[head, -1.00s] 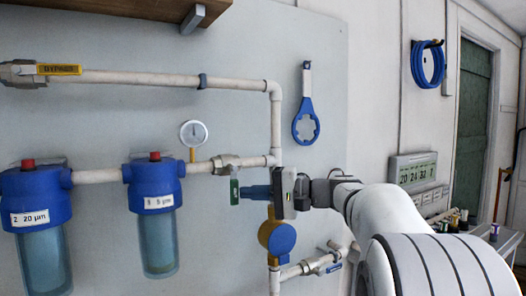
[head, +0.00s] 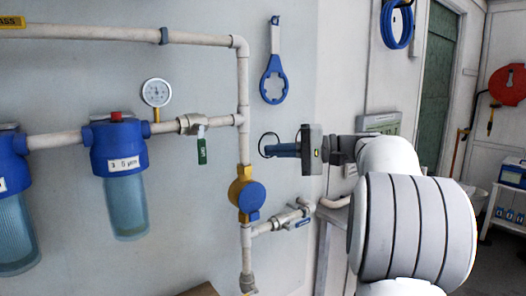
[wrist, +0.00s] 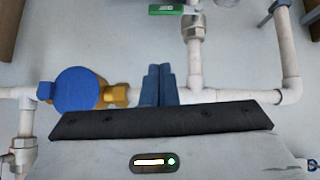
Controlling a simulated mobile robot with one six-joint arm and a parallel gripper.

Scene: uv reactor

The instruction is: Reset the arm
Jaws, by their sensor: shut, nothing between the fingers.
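My gripper (head: 272,151) stands in front of the wall to the right of the pipe run in the head view, with its blue fingers pointing left. In the wrist view my gripper (wrist: 158,84) shows its two blue fingers pressed together with nothing between them. My white arm reaches in from the right. The fingers appear apart from the pipes, though the exact distance to the wall cannot be told. The green-handled valve (head: 202,151) is left of the gripper, its handle hanging down; the green handle (wrist: 166,9) also shows at the top of the wrist view.
A blue-capped meter (head: 247,195) and a lower blue-handled valve (head: 291,217) are on the pipe below the gripper. Filter housings (head: 119,160) and a gauge (head: 157,93) are at left. A blue wrench (head: 273,78) hangs above. A white cart (head: 510,172) stands far right.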

